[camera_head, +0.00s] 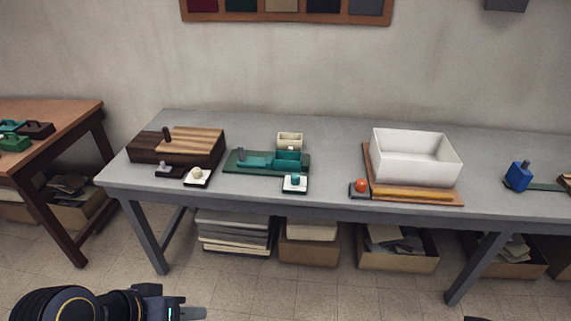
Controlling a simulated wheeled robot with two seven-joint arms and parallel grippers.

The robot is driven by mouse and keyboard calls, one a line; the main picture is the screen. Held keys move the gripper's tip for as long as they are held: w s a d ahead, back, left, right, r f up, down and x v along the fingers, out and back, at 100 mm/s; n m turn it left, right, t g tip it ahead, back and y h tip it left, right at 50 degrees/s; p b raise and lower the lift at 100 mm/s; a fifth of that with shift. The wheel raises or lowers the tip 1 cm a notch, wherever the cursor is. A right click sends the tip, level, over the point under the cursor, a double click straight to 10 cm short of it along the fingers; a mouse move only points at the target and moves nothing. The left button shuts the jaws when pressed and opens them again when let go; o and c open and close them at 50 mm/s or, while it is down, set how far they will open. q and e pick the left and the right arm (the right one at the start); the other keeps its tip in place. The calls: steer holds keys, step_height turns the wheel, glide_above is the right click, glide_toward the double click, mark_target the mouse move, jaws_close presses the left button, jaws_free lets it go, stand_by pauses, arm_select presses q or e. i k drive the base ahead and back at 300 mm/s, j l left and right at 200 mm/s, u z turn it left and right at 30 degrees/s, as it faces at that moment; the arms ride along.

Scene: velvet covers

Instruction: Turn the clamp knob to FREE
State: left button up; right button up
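No FREE marking is readable, and I cannot tell which part is the clamp knob. Several small knob-like parts stand along the grey table's front: a grey knob on a dark base (168,171), a cream block with a knob (197,177), a teal knob on a white block (295,183), and an orange ball on a dark base (360,186). A teal fixture (270,161) lies on a green plate. My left gripper (188,313) is at the bottom left, in front of the table and apart from everything on it; its finger opening is unclear. My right gripper does not show clearly.
Boxes (398,248) sit below the grey table (335,208). A brown table (70,113) is at left.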

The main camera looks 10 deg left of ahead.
mark_target(295, 178)
steer(key=i+l+z, duration=0.25)
steer(key=i, duration=0.2)
steer(key=i+l+z, duration=0.2)
steer(key=i, duration=0.3)
